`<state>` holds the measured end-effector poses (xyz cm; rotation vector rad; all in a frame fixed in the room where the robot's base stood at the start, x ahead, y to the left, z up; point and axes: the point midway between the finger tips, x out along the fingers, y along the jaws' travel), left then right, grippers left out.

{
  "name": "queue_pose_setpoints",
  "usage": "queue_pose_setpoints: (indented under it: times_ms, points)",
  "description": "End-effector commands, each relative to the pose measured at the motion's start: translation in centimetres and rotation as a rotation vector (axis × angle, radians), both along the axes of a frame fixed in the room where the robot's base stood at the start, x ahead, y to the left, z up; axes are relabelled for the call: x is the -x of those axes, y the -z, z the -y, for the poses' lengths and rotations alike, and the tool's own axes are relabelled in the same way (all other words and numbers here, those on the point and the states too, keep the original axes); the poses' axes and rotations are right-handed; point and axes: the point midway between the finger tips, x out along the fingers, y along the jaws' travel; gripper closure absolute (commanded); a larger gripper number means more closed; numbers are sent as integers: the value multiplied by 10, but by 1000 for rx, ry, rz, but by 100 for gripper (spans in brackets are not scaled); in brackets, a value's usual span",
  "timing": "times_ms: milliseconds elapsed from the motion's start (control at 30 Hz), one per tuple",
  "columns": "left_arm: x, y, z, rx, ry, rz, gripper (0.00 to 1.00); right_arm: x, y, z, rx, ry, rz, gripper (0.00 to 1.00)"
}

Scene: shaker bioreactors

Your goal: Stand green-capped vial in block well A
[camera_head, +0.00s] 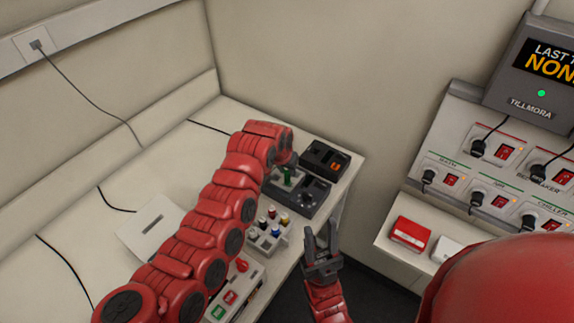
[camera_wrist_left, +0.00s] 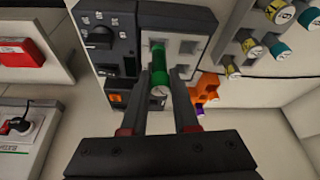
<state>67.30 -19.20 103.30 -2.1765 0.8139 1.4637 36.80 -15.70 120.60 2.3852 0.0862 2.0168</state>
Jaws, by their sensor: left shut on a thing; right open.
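The green-capped vial (camera_wrist_left: 158,80) is between the fingers of my left gripper (camera_wrist_left: 164,76), which is shut on it. The vial also shows as a green spot in the head view (camera_head: 287,174). The pale grey block (camera_wrist_left: 188,50) with dark wells sits in a black device, directly beyond the vial in the left wrist view. The vial's far end overlaps the block there; I cannot tell whether it is inside a well, or which well is A. My right gripper (camera_head: 322,250) is open and empty, in front of the bench edge.
A pale rack (camera_head: 268,235) holds several vials with coloured caps beside the device. A black unit with an orange switch (camera_head: 325,160) stands at the bench end. A panel with red and green buttons (camera_head: 232,295) is nearer. A red box (camera_head: 410,234) lies on the right shelf.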

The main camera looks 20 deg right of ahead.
Motion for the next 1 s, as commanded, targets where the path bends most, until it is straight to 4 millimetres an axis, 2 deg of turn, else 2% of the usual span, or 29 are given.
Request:
queue_pose_setpoints:
  times_ms: [1000]
  points:
    - [1, 0, 0, 1, 0, 2, 100, 0, 6, 0, 0, 0, 0, 58]
